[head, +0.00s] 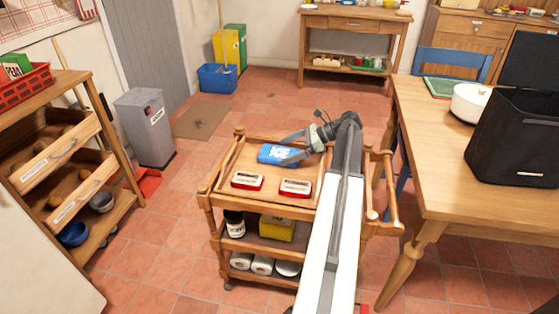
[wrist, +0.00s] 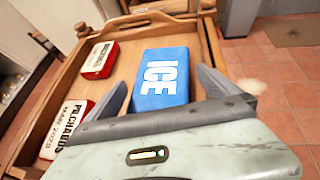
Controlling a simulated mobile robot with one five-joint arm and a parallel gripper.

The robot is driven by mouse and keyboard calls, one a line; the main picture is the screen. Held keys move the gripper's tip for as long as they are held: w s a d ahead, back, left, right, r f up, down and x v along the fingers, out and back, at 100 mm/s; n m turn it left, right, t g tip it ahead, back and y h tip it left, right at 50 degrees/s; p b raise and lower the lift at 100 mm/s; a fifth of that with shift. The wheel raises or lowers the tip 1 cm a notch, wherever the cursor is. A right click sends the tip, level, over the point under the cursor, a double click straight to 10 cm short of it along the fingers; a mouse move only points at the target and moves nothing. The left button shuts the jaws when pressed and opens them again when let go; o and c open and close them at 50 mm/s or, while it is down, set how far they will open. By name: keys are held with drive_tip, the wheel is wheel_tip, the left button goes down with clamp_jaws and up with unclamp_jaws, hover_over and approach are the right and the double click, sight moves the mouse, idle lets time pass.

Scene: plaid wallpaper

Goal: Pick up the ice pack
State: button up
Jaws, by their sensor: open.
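The ice pack (head: 280,154) is a flat blue block with white "ICE" lettering. It lies on the top tray of a wooden trolley (head: 258,202), near the tray's far edge. It also shows in the wrist view (wrist: 160,80), between my fingers. My gripper (head: 289,149) is open at the ice pack, with its arm reaching in from the right. In the wrist view my gripper (wrist: 160,88) has one finger on each side of the pack's near end. I cannot tell whether either finger touches it.
Two red and white tins, one left (head: 247,181) and one right (head: 295,188), lie on the same tray. The tray has raised wooden edges. A table (head: 440,190) with a black bag (head: 520,140) stands to the right. Open tiled floor lies beyond the trolley.

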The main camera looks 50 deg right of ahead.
sight(283, 153)
drive_tip(key=shift+x, duration=1)
drive_tip(key=c, duration=1.6)
drive_tip(key=shift+r, duration=0.1)
drive_tip(key=shift+r, duration=0.2)
drive_tip(key=shift+c, duration=1)
drive_tip(key=shift+r+p, duration=0.35)
drive_tip(key=shift+p, duration=0.2)
wheel_tip(283, 153, up, 3)
drive_tip(key=p, duration=0.3)
drive_tip(key=shift+s+r, duration=0.1)
drive_tip(key=shift+r, duration=0.1)
drive_tip(key=s+a, duration=0.3)
drive_tip(key=s, duration=0.1)
drive_tip(key=s+a, duration=0.2)
drive_tip(key=s, duration=0.3)
drive_tip(key=s+a, duration=0.3)
drive_tip(key=s, duration=0.1)
drive_tip(key=shift+s+a+r+p, duration=0.2)
drive_tip(key=shift+a+r+p, duration=0.1)
drive_tip(key=shift+p, duration=0.1)
